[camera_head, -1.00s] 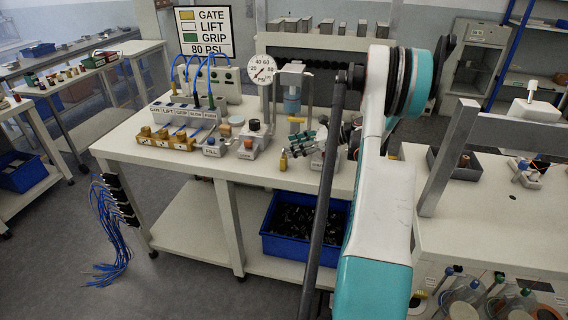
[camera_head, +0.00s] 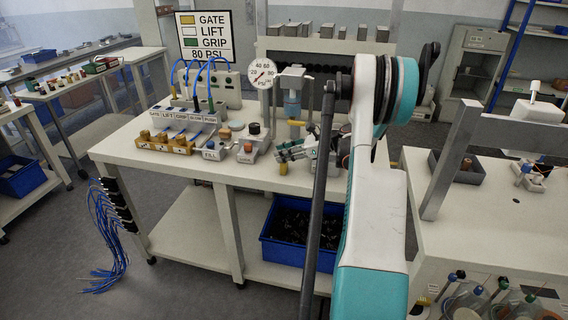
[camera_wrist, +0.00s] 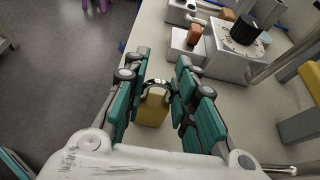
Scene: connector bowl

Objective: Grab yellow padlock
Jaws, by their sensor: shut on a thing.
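In the head view the padlock (camera_head: 283,168) shows as a small yellow shape near the front edge of the white bench. My gripper (camera_head: 284,154) is just above it there. I cannot tell whether the padlock still touches the bench.
A grey box with a black knob (camera_wrist: 246,34) and an orange-red button block (camera_wrist: 193,38) stand beyond my fingers. The brass valve row (camera_head: 165,143) and the pressure gauge (camera_head: 262,73) are on the same bench. A blue bin (camera_head: 290,231) sits on the shelf below.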

